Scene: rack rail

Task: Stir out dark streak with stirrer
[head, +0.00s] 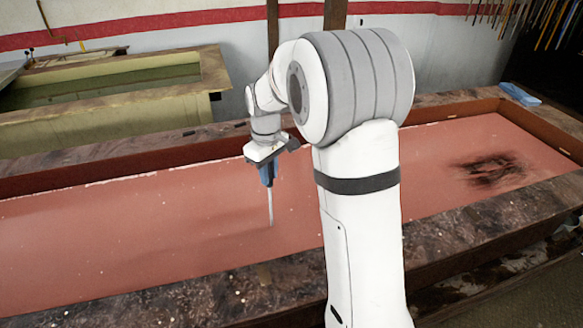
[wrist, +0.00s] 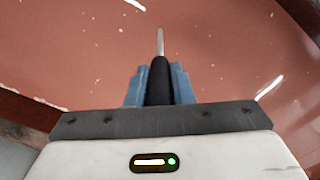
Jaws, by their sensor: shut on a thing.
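My gripper (head: 267,173) is over the middle of a long trough (head: 60,270) filled with red-brown liquid (head: 150,225). It is shut on the stirrer (head: 270,207), which points down with its thin pale tip at or close to the liquid; contact is not certain. In the wrist view the stirrer's black handle (wrist: 159,82) sits between the blue fingers of the gripper (wrist: 159,88), with a metal rod beyond. The dark streak (head: 490,171) is a blackish smear on the liquid at the far right of the trough, well away from the stirrer.
The trough has raised dark stone-like rims. A second vat (head: 110,95) with greenish liquid stands behind at the left. A blue object (head: 519,94) lies on the back right rim. Rods hang on the wall at the upper right. My arm crosses the middle of the head view.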

